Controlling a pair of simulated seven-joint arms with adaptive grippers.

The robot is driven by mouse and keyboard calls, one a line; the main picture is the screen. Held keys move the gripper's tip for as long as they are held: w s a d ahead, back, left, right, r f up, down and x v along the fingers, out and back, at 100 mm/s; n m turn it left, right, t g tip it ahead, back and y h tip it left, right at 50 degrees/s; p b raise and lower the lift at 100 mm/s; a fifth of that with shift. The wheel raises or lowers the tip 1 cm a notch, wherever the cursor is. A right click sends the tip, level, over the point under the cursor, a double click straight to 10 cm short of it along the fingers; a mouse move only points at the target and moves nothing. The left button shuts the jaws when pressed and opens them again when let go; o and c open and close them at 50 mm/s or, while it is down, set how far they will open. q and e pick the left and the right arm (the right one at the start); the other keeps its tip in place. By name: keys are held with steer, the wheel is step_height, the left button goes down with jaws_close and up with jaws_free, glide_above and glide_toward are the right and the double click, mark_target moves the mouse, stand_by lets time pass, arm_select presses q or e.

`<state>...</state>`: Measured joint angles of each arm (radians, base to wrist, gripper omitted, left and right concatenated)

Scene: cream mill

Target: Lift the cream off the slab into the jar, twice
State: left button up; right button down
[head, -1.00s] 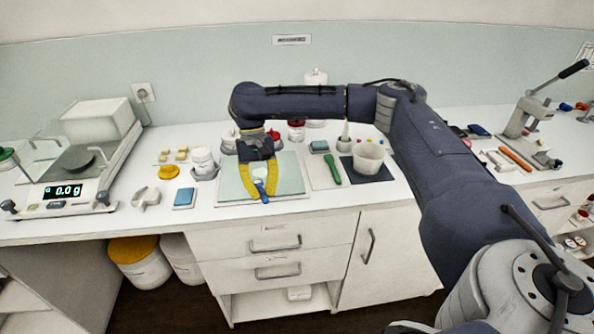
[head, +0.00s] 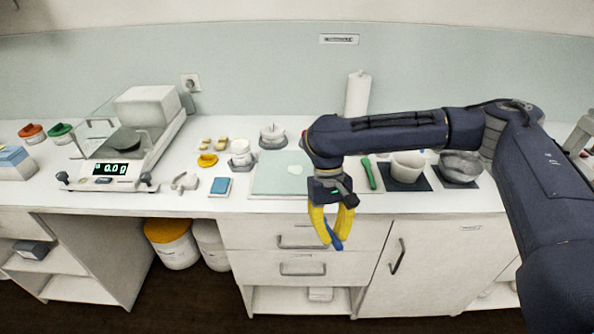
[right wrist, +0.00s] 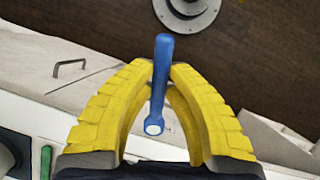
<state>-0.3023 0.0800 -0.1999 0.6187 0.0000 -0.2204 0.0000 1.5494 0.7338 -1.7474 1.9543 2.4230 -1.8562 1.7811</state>
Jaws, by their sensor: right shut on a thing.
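My right gripper (head: 333,238) is shut on a blue tool (head: 336,236), which also shows between the yellow fingers in the right wrist view (right wrist: 160,75). It hangs at the counter's front edge, right of the slab's middle. The tool's small end is whitish; I cannot tell whether cream is on it. The pale green slab (head: 270,181) lies on the counter, its right part hidden by my arm. A small whitish patch, seemingly cream (head: 295,169), lies on it. A white jar (head: 240,148), seemingly open, stands left of the slab. My left gripper is not in view.
A yellow lid (head: 207,160) and a blue block (head: 220,187) lie left of the slab. A scale (head: 125,160) reading 0.0 g stands farther left. A green-handled tool (head: 369,172), a white mortar (head: 408,163) and a grey bowl (head: 460,165) are to the right.

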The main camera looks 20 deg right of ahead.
stand_by(0.5)
steer(key=shift+s+a+f, duration=0.1)
steer(key=shift+s+f, duration=0.05)
steer(key=w+a+r+m+y, duration=0.1)
steer(key=w+a+m+y, duration=0.15)
steer(key=w+a, duration=0.4)
steer(key=w+a+r+m+y, duration=0.1)
steer(key=w+a+r+m, duration=0.2)
steer(key=w, duration=0.7)
steer(key=w+r+m+t+y, duration=0.1)
steer(key=w+m+t, duration=0.4)
steer(key=w+m, duration=0.5)
steer(key=w, duration=0.4)
steer(key=shift+w+a+r+y, duration=0.15)
steer(key=shift+a+r+y, duration=0.15)
steer(key=shift+r+y, duration=0.1)
steer(key=shift+f, duration=0.1)
steer(key=shift+f, duration=2.25)
